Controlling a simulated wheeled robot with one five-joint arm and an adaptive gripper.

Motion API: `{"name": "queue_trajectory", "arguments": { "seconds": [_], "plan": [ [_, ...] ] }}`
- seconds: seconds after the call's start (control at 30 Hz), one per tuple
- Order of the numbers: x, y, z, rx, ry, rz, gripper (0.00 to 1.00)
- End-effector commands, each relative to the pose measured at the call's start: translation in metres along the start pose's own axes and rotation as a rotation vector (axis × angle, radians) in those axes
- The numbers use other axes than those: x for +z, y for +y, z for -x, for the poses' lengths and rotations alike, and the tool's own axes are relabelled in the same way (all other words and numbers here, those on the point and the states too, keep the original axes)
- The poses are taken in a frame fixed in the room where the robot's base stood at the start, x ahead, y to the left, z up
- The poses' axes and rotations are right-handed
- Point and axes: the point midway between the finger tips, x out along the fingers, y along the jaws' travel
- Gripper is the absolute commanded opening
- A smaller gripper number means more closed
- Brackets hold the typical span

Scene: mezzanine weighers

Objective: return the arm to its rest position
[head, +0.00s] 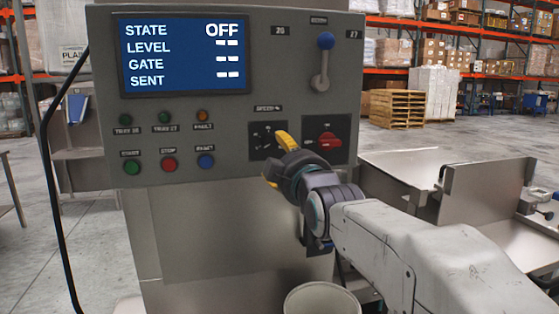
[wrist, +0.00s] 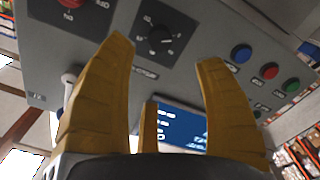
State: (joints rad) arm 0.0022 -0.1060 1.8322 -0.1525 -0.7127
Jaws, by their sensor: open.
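My gripper (head: 276,160) is in front of the control panel (head: 225,100), close to the black speed knob (head: 267,138), with my arm reaching in from the lower right. Its yellow fingers are spread and hold nothing. In the wrist view the open fingers (wrist: 166,58) frame the panel, which appears turned over. There the speed knob (wrist: 160,40) shows beyond the fingertips and looks clear of them. In the head view my gripper partly overlaps the knob's plate, and the exact gap to the panel cannot be told.
The screen (head: 184,54) reads STATE OFF. A blue-ended lever (head: 325,42) and a red rotary switch (head: 328,141) are on the panel's right. Buttons line its left. A pale round container (head: 321,299) stands below my arm. Metal trays (head: 480,185) lie at right.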

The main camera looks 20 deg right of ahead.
Motion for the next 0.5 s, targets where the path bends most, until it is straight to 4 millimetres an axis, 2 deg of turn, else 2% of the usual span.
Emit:
{"name": "queue_trajectory", "arguments": {
  "seconds": [0.13, 0.27, 0.37, 0.47, 0.5],
  "plan": [
    [0.003, -0.002, 0.000, -0.009, -0.011, -0.062, 0.64],
    [0.028, -0.025, 0.003, -0.091, -0.131, -0.209, 0.64],
    [0.071, -0.061, 0.015, -0.190, -0.314, -0.336, 0.64],
    [0.119, -0.103, 0.041, -0.278, -0.521, -0.434, 0.64],
    [0.136, -0.118, 0.055, -0.307, -0.604, -0.467, 0.64]
  ]
}}
